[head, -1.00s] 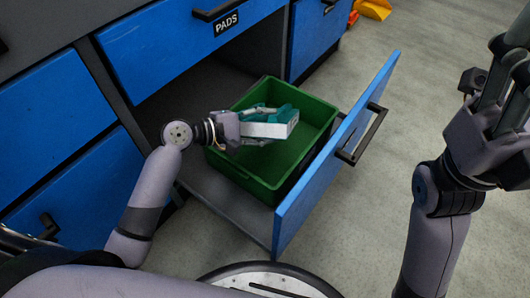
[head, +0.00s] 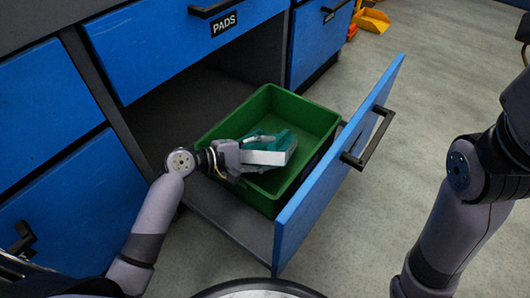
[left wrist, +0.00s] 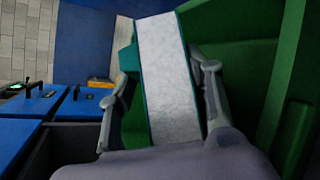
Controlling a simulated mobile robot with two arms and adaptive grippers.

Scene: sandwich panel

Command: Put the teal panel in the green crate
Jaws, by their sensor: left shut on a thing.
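The teal panel (head: 284,143) has teal faces and a pale grey-white core edge. My left gripper (head: 252,155) is shut on it and holds it over the green crate's opening, in the near half. In the left wrist view, the panel (left wrist: 160,80) lies between the two fingers, pale edge towards the camera. The green crate (head: 318,112) stands in the pulled-out drawer, with green walls also showing in the left wrist view (left wrist: 290,70). Whether the panel touches the crate floor is hidden. My right arm is at the right edge of the head view, its gripper out of frame.
The open drawer's blue front (head: 345,155) with a black handle (head: 369,140) stands right of the crate. A closed drawer labelled PADS (head: 223,24) is above. A yellow dustpan (head: 371,20) lies far back. The floor to the right is clear.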

